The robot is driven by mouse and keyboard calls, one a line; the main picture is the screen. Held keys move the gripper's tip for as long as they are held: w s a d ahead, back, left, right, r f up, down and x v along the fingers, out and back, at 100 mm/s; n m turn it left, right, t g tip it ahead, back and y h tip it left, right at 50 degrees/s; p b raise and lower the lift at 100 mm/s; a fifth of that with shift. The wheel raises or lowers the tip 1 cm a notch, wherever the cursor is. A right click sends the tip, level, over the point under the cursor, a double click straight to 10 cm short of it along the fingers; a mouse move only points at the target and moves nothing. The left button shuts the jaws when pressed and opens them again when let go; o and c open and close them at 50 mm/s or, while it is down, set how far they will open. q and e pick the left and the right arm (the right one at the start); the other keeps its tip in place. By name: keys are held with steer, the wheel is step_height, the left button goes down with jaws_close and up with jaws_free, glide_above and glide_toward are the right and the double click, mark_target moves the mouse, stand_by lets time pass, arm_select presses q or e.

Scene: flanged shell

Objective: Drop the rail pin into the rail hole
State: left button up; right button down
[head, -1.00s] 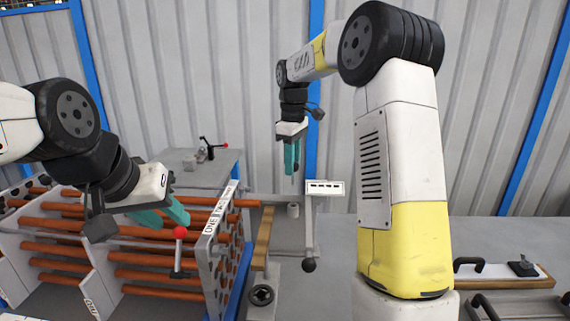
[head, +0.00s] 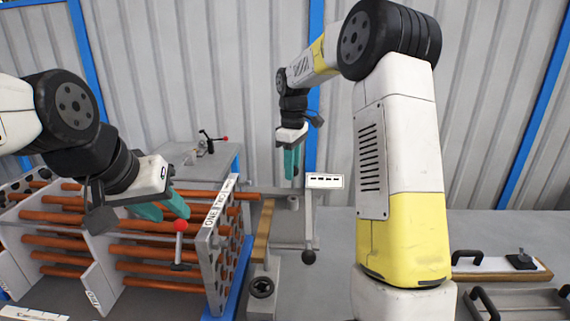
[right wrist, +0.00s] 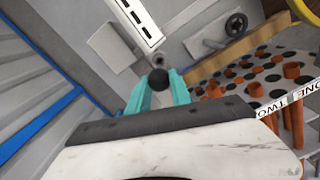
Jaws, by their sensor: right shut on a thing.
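My right gripper (head: 291,163) points down, its teal fingers shut on the rail pin. The pin's black ball top (right wrist: 158,80) shows between the fingertips in the right wrist view; its lower end is hard to make out in the head view. Just below the fingers stands a small grey round socket (head: 293,203) on the rail, which looks like the rail hole. It also shows beyond the pin in the right wrist view (right wrist: 157,59). I cannot tell whether the pin tip touches it.
A tube bundle with orange tubes and a perforated plate (head: 222,235) fills the left. The red-knobbed lever (head: 180,226) stands before it. A handled board (head: 490,266) lies right.

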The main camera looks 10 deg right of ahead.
steer(key=shift+f, duration=2.25)
steer(key=shift+f, duration=0.1)
steer(key=c, duration=1.1)
jaws_free()
steer(key=shift+r, duration=3.95)
